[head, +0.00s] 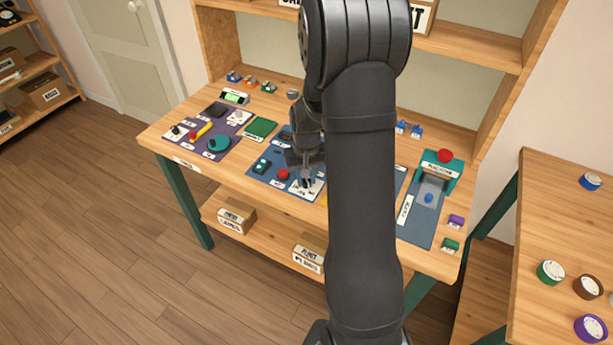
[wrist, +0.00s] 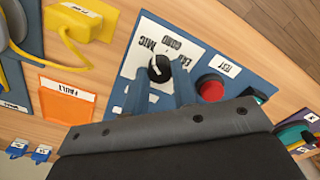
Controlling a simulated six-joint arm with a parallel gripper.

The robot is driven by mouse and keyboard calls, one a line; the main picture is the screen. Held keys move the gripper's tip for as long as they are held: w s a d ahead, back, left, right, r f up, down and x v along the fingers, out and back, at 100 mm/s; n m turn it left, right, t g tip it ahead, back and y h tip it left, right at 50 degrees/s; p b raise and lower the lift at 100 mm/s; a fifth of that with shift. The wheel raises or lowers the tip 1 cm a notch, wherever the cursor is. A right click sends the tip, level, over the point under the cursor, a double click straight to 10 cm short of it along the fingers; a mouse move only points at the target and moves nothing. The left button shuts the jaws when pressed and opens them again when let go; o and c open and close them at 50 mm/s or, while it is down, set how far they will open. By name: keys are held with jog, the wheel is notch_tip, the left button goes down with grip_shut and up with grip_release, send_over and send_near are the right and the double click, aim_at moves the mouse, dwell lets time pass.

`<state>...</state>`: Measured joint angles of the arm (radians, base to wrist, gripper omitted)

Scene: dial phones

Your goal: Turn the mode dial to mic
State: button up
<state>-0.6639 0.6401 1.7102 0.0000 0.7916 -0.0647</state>
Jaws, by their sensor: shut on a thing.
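The mode dial is a black knob (wrist: 159,68) on a white plate (wrist: 172,48) marked MIC, CORD and EAR, which reads upside down in the wrist view. A small light mark shows on the knob; I cannot tell surely which label it points at. My gripper (wrist: 160,84) is shut on the knob from above, its two fingers on either side.
A red button (wrist: 211,87) sits beside the dial plate, with a TEST label (wrist: 228,68) near it. A yellow plug with cable (wrist: 80,22) and an orange FAULT tray (wrist: 67,99) lie on the other side. My arm hides the bench's middle in the head view.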

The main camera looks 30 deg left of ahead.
aim_at(307, 180)
dwell(0.4)
jog(key=o, duration=1)
notch_tip(307, 180, up, 18)
jog(key=shift+f, duration=0.25)
notch_tip(307, 180, down, 18)
jog(key=shift+r, duration=0.25)
dwell(0.3)
